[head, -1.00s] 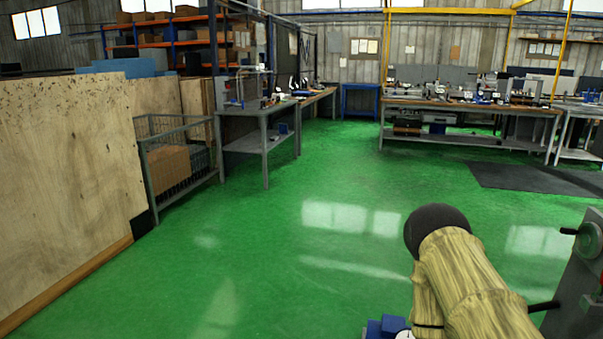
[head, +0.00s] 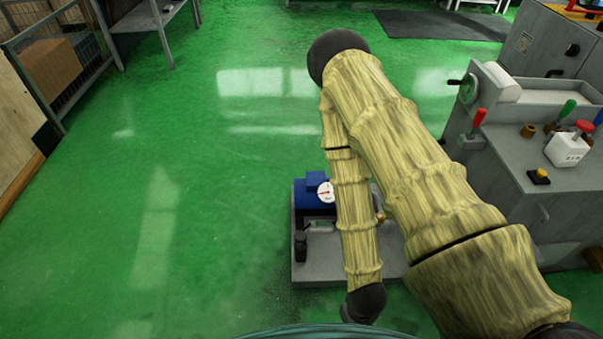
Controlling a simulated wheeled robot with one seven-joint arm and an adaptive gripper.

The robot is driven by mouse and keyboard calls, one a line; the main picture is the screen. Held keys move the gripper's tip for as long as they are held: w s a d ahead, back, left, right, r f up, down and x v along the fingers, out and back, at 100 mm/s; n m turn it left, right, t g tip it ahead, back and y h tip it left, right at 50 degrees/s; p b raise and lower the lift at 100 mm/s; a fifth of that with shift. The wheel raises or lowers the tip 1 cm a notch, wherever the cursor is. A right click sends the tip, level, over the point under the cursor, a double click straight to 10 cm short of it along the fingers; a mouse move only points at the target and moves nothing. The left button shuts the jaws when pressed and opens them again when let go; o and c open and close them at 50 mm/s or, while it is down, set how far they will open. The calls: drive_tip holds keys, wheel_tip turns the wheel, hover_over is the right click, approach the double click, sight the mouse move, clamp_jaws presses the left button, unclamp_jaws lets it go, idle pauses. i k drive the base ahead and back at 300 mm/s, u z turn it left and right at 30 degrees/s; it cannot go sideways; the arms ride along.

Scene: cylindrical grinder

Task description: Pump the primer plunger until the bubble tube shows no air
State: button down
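A lubrication unit stands on the floor at the lower middle of the head view, with a blue block (head: 308,203) and a white round gauge (head: 326,192) on a grey base (head: 312,268). A small black upright part (head: 300,246) stands at its left front; I cannot tell whether it is the primer plunger. A small pale, greenish horizontal piece (head: 320,225) beside it may be the bubble tube; its contents are too small to read. My sleeved arm crosses in front and hides the unit's right part. My gripper is not in view.
A wire cage (head: 75,70) stands at upper left, beside a bench (head: 152,17). Green floor left of the unit is clear.

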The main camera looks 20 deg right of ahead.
sight(300, 236)
drive_tip(key=k, duration=0.5)
drive_tip(key=u, duration=1.4)
drive_tip(key=i, duration=1.15)
drive_tip(key=z, duration=2)
